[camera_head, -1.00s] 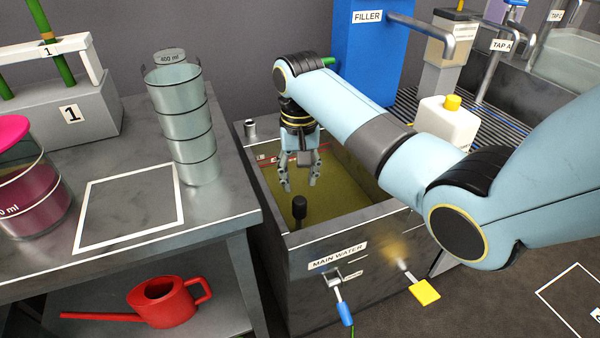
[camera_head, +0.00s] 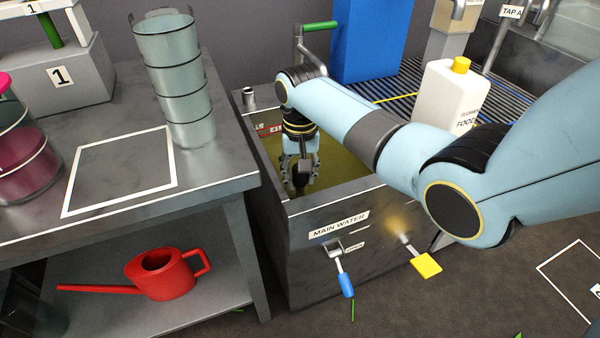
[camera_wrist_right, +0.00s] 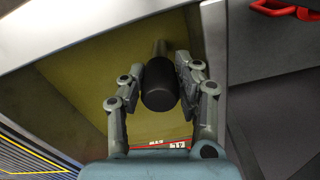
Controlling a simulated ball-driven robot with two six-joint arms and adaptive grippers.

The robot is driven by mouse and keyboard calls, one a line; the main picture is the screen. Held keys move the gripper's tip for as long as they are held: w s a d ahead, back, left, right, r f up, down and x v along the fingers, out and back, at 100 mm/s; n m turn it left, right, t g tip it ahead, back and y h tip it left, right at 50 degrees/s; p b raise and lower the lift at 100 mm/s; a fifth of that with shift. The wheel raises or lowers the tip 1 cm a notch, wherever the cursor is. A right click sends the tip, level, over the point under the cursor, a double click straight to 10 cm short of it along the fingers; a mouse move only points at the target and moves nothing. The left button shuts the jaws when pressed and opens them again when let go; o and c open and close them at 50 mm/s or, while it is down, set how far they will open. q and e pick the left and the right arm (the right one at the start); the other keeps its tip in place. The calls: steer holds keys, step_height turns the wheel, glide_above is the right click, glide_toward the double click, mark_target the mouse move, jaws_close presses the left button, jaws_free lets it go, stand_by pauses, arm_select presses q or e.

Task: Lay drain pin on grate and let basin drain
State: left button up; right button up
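The basin (camera_head: 305,268) is a grey tank with murky olive water inside. The drain pin (camera_head: 301,183) is a dark post with a thick black head near the basin's front wall. In the right wrist view its head (camera_wrist_right: 160,92) lies between my right gripper's fingers. My right gripper (camera_head: 300,182) points down, its fingers on both sides of the pin and apparently still spread; firm contact is not visible. The slatted dark grate (camera_head: 412,78) lies behind and right of the basin. My left gripper is not in view.
A white bottle with a yellow cap (camera_head: 455,95) stands by the grate. A bench (camera_head: 215,180) with a stacked clear cylinder (camera_head: 178,85) is on the left. A red watering can (camera_head: 160,278) sits on its lower shelf. Blue and yellow handles project from the basin's front.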

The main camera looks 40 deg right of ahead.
jaws_close()
steer(key=shift+r+p, duration=0.4)
steer(key=shift+p, duration=0.1)
stand_by(0.5)
steer(key=shift+r+p, duration=1.75)
steer(key=shift+p, duration=0.35)
step_height(320, 180, up, 4)
steer(key=p, duration=0.4)
steer(key=shift+p, duration=0.3)
